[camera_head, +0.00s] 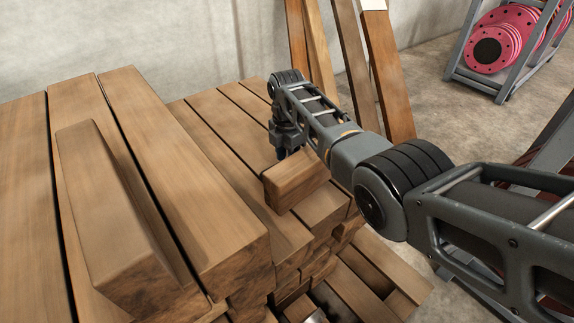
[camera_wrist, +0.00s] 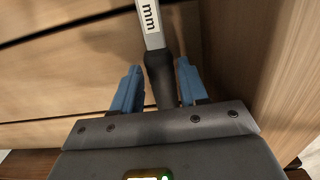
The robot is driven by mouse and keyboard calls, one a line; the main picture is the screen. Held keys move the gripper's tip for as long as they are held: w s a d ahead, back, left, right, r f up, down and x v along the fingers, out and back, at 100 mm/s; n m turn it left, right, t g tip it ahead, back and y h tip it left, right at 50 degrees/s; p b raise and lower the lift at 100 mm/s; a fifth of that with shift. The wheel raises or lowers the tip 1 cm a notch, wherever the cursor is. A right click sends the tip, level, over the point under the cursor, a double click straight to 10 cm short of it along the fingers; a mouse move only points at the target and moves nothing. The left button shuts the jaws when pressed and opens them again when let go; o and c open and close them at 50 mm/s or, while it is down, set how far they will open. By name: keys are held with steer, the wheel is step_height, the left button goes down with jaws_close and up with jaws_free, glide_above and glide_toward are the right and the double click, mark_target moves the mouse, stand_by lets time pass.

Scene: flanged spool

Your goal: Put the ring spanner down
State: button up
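The ring spanner (camera_wrist: 151,24) shows in the wrist view as a silver shaft marked "mm" with a black grip (camera_wrist: 161,78). Its far end runs out of the top of the picture. In the head view my gripper (camera_head: 283,150) is low over the beam stack, behind a short raised block, and the spanner is hidden.
A stack of wooden beams (camera_head: 165,150) fills the left and middle. A short block (camera_head: 293,182) rises beside my gripper, and a long beam (camera_head: 110,215) lies on top at left. Planks (camera_head: 385,75) lean on the wall. A rack with pink flanged spools (camera_head: 500,40) stands at back right.

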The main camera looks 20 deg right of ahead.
jaws_close()
steer(key=shift+r, duration=0.15)
stand_by(0.4)
